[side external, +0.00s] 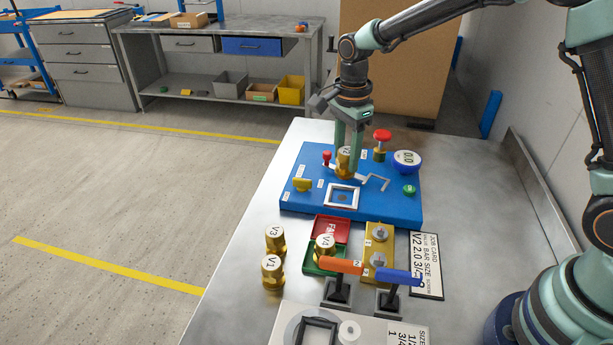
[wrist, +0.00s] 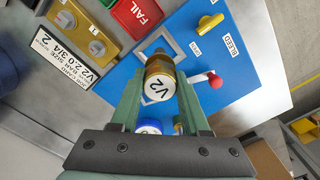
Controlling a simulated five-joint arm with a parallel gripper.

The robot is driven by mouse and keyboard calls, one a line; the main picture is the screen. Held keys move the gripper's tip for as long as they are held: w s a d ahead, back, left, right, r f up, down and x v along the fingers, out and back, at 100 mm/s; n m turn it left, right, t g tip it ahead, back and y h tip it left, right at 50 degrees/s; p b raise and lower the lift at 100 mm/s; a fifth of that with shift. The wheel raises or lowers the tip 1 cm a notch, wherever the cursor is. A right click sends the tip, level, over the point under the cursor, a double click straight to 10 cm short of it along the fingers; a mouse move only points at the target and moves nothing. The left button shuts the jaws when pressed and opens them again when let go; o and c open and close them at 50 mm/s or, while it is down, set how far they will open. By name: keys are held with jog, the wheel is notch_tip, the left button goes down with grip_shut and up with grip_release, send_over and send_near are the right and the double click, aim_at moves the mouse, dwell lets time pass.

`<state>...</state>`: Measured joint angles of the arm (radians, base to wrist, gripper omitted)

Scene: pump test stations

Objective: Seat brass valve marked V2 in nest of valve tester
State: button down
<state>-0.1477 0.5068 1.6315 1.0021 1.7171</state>
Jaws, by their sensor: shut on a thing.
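My gripper (side external: 346,164) is shut on the brass valve marked V2 (side external: 346,158); its marked white cap faces up. The valve tester is a blue panel (side external: 300,205) on the bench. Its nest, a white square frame (side external: 342,187), lies on the panel nearer the side camera than the held valve. In the wrist view, the valve (wrist: 159,84) is between my fingers (wrist: 160,92), and the nest frame (wrist: 171,44) shows beyond it, partly hidden. The valve appears outside the frame; its gap above the panel is unclear.
A red knob (side external: 382,135), a small red-topped lever (side external: 327,155), a yellow handle (side external: 302,184) and a round gauge (side external: 407,158) stand on the panel. Brass valves V3 (side external: 275,238) and V1 (side external: 272,270) stand front left. Orange (side external: 341,265) and blue (side external: 399,277) handles rise in front.

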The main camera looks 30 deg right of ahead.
aim_at(345, 170)
jog(key=shift+f, duration=2.25)
jog(key=shift+f, duration=1.1)
dwell(0.8)
grip_release()
dwell(0.4)
jog(key=shift+r, duration=0.1)
jog(key=shift+r, duration=3.9)
